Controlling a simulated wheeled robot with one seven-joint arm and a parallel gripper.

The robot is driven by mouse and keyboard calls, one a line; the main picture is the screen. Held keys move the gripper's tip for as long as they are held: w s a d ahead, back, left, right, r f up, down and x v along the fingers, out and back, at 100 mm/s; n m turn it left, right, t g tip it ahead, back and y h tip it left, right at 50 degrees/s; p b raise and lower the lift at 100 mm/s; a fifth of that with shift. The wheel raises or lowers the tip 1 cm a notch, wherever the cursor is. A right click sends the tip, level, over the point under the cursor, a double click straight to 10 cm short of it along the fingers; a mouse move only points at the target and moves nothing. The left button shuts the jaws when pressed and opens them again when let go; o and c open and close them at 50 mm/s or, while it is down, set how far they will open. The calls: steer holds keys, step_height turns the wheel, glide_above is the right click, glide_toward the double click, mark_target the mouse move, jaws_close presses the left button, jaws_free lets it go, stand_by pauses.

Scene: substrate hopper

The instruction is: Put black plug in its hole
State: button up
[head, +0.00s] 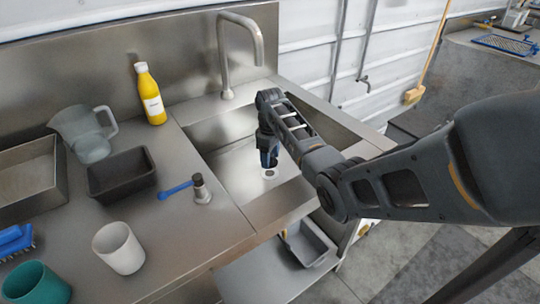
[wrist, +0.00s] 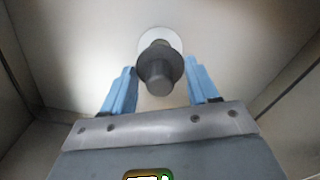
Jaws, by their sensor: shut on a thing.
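The black plug (wrist: 159,78) shows in the wrist view as a dark, flanged knob between the blue fingertips of my gripper (wrist: 163,82). My gripper is shut on it. The pale round drain ring (wrist: 160,34) lies on the sink floor beyond the plug, and the plug covers part of it. In the head view my gripper (head: 269,160) points down into the sink (head: 235,172), just above the drain ring (head: 269,174). The plug is hard to make out there. I cannot tell whether the plug touches the hole, whose opening is hidden.
Sink walls surround my gripper, and a tap (head: 240,40) arches behind it. On the counter to the left are a yellow bottle (head: 150,95), a clear jug (head: 84,132), a black tub (head: 121,174), a blue-handled fitting (head: 201,190), a white cup (head: 119,248) and a teal cup (head: 36,286).

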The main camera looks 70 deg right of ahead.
steer(key=shift+f+b, duration=0.55)
steer(key=shift+f, duration=0.45)
steer(key=shift+f, duration=0.2)
steer(key=shift+f+b, duration=0.7)
steer(key=shift+f, duration=0.3)
steer(key=o, duration=1.3)
steer(key=shift+r, duration=3.95)
